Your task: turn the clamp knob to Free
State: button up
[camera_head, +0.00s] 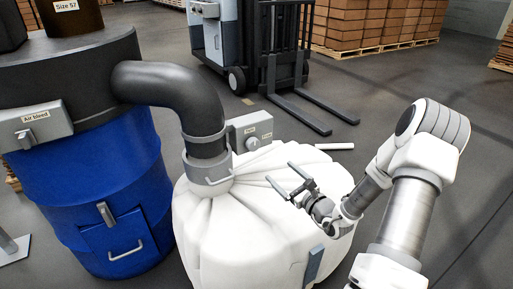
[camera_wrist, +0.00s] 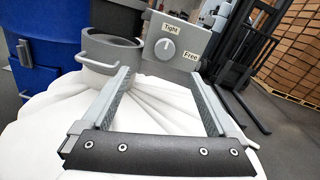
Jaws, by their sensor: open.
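The clamp knob (camera_wrist: 166,49) is a round light knob on a grey box (camera_wrist: 178,36). In the wrist view its pointer line looks roughly upright, toward the "Tight" label (camera_wrist: 172,28); the "Free" label (camera_wrist: 190,55) is at its lower right. In the head view the knob (camera_head: 253,143) is small, beside the black elbow pipe. My gripper (camera_head: 288,180) is open and empty above the white bag, in front of and apart from the knob. Its two fingers (camera_wrist: 165,82) show in the wrist view with the knob beyond and between them.
The white bag (camera_head: 250,225) bulges below the pipe collar (camera_head: 208,165), which has a handle. A blue drum (camera_head: 95,205) with an air bleed box (camera_head: 38,125) stands at the left. A forklift (camera_head: 262,50) and stacked boxes (camera_head: 360,22) are behind. Open floor lies between.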

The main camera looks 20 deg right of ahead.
jog(key=b, duration=0.5)
send_near(255, 145)
jog(key=shift+m+h, duration=0.3)
jog(key=w, duration=0.2)
jog(key=w+a, duration=0.1)
jog(key=w, duration=0.2)
jog(key=w+a, duration=0.1)
jog(key=w, duration=0.2)
jog(key=shift+w, duration=0.2)
jog(key=shift+p, duration=0.35)
jog(key=c, duration=1.4)
